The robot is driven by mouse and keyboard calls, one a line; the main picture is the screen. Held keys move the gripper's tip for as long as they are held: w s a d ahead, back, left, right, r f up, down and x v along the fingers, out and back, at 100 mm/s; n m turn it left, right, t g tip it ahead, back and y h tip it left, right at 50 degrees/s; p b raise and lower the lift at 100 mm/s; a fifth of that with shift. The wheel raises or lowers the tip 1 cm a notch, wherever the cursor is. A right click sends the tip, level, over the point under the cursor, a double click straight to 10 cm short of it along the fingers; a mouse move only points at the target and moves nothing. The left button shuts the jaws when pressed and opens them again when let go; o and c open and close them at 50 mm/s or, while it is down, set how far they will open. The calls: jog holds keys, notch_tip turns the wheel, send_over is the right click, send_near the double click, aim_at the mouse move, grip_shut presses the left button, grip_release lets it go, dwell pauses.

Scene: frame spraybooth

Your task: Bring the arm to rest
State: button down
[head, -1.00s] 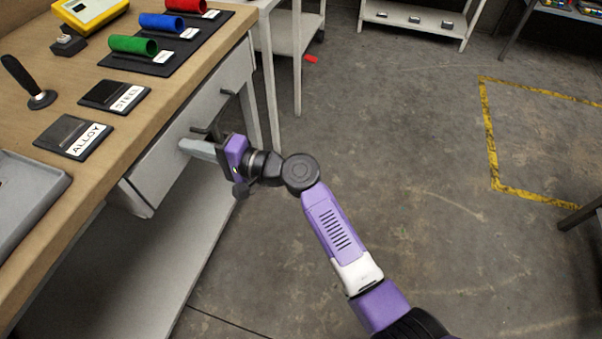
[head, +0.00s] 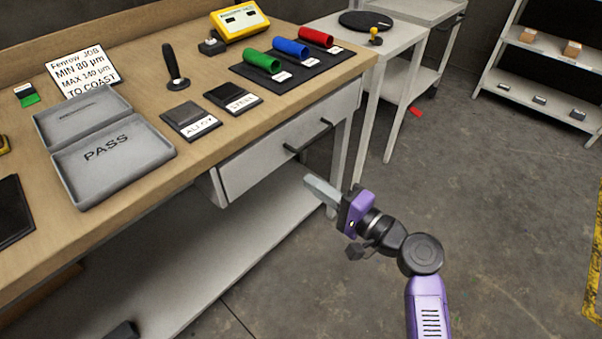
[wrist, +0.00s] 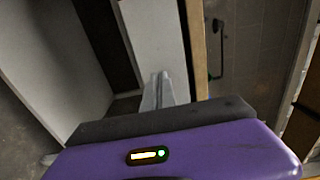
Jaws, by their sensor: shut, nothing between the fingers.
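My gripper (head: 322,190) shows in the head view in front of the workbench, below the level of its top and near the drawer (head: 270,155). Its grey fingers are together with nothing between them. They point to the upper left, apart from the drawer handles as far as I can tell. In the wrist view the shut fingers (wrist: 161,90) stand out above the purple gripper body, with a pale panel behind them. My purple arm reaches in from the bottom right of the head view.
The workbench (head: 150,70) carries a grey case (head: 165,155) marked PASS, ALLOY and STEEL plates, coloured cylinders on a black mat (head: 245,72) and a yellow device (head: 240,20). A side table (head: 345,35) and a shelf (head: 540,70) stand beyond. The floor (head: 490,180) at right is open.

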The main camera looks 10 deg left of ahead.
jog(key=shift+v, duration=1.6)
jog(key=d+f+t+h, duration=0.2)
jog(key=d+t+h, duration=0.3)
jog(key=d+h, duration=0.3)
jog(key=s+d+f+n+t+h, duration=0.2)
jog(key=s+d+h, duration=0.3)
jog(key=s+d, duration=0.7)
jog(key=s+r+n+g+h, duration=0.1)
jog(key=s+r+n, duration=0.15)
jog(key=s, duration=1.15)
jog(key=s+r+n+g+h, duration=0.1)
jog(key=s+n+g, duration=0.15)
jog(key=s, duration=1.15)
notch_tip(320, 180, up, 16)
jog(key=p, duration=1.5)
jog(key=shift+w+f+t+p, duration=0.25)
jog(key=shift+t+p, duration=0.1)
jog(key=shift+a, duration=0.1)
